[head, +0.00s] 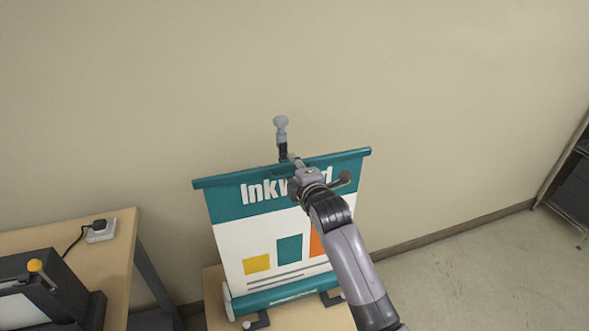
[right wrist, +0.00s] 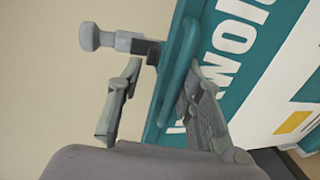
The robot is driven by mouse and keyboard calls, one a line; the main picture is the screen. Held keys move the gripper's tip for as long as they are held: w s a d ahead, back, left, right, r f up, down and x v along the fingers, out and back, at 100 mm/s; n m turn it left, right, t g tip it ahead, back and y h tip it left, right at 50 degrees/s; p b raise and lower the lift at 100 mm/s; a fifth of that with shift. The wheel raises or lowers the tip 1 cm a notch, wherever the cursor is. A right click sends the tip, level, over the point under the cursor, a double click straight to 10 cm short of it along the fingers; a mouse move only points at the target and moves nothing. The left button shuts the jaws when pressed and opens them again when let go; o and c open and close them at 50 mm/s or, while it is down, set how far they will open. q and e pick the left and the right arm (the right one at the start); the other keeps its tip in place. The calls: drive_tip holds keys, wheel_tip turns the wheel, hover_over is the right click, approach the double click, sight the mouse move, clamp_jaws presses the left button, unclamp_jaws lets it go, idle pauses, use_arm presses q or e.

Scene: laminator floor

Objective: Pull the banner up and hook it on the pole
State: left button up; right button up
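The banner (head: 232,240), white with a teal top and "Inkw…d" lettering, stands extended from its base (head: 285,293). Its teal top bar (head: 345,156) is slightly tilted, right end higher. The pole's grey knob (head: 281,124) rises behind the bar's middle, with a dark part below it; whether bar and pole are hooked I cannot tell. My right gripper (head: 293,163) is at the bar's middle, covering some lettering. In the right wrist view its open fingers (right wrist: 163,78) stand either side of the teal bar and handle (right wrist: 178,75), the left finger apart from it. My left gripper is out of view.
The banner base stands on a small wooden table (head: 215,282). A wooden desk (head: 60,235) at left holds a dark machine with a yellow knob (head: 35,265) and a socket block (head: 101,231). A rack (head: 575,190) stands at far right; floor between is clear.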

drive_tip(key=shift+r, duration=0.2)
drive_tip(key=v, duration=1.2)
drive_tip(key=shift+f, duration=0.2)
drive_tip(key=d+f+m+g+h+b, duration=0.25)
drive_tip(key=f+m, duration=0.25)
drive_tip(key=f, duration=1.7)
drive_tip(key=s+d+f+m+g, duration=0.25)
drive_tip(key=s+f, duration=0.25)
drive_tip(key=f, duration=0.6)
drive_tip(key=s+d+f+m+g, duration=0.2)
drive_tip(key=s+d+f, duration=0.3)
drive_tip(key=f, duration=0.7)
drive_tip(key=s+d+f+m+g+b, duration=0.1)
drive_tip(key=s+d+f+m+g, duration=0.1)
drive_tip(key=s+f, duration=0.6)
drive_tip(key=s+d+f+m+g+h+b, duration=0.1)
drive_tip(key=s+d+f+m, duration=0.3)
drive_tip(key=s+f, duration=0.5)
drive_tip(key=s+d+f+m+g+h+b, duration=0.1)
drive_tip(key=s+d+f+m+g, duration=0.2)
drive_tip(key=s, duration=2.2)
wheel_tip(320, 180, down, 6)
drive_tip(key=shift+s+d+r+m+g+b, duration=0.1)
drive_tip(key=shift+s+d+m+g+b, duration=0.05)
drive_tip(key=shift+d+m+g+b, duration=0.3)
